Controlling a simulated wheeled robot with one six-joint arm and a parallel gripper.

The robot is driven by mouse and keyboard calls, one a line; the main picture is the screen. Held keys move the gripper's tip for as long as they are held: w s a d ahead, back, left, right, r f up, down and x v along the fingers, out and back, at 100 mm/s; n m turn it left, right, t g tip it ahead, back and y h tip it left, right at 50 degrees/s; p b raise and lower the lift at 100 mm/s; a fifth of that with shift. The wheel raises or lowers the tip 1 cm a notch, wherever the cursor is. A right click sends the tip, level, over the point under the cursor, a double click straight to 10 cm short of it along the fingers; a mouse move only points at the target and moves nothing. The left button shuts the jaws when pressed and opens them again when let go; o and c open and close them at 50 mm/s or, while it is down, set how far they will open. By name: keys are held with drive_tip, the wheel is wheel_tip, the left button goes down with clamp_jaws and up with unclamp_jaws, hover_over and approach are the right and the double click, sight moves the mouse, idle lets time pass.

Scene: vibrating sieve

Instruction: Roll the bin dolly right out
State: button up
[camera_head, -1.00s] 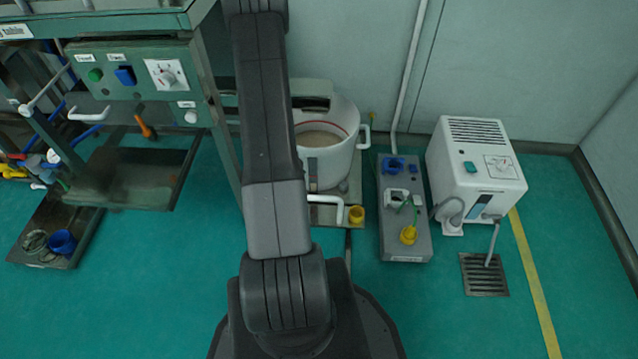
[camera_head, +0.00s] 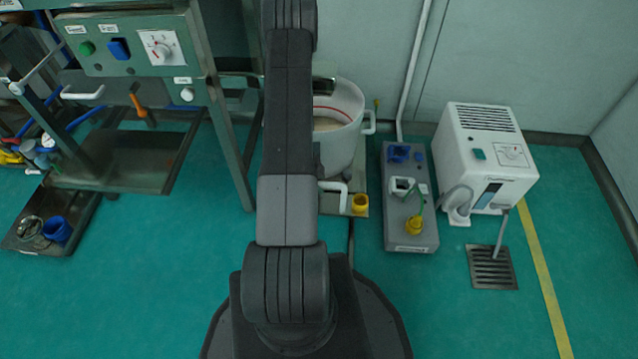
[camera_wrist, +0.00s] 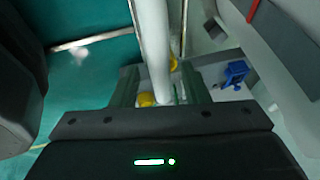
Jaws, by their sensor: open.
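The white round bin (camera_head: 342,140) with pale contents and a red line inside stands on a low dolly (camera_head: 327,208) near the back wall. The dolly has a white handle (camera_head: 334,187) at its front and a yellow part (camera_head: 360,203) at its corner. My arm covers the bin's left side. My gripper is hidden in the head view. In the wrist view my gripper (camera_wrist: 160,90) is open, with a white bar (camera_wrist: 150,35) running between its fingers. I cannot tell for sure whether this bar is the dolly's handle, or whether the fingers touch it.
A grey box (camera_head: 411,210) with blue and yellow fittings stands close right of the dolly. A white machine (camera_head: 485,155) and a floor drain (camera_head: 492,267) are further right. A green frame with a control panel (camera_head: 125,45) stands left. The front floor is clear.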

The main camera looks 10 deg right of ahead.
drive_tip(key=shift+c, duration=0.2)
clamp_jaws()
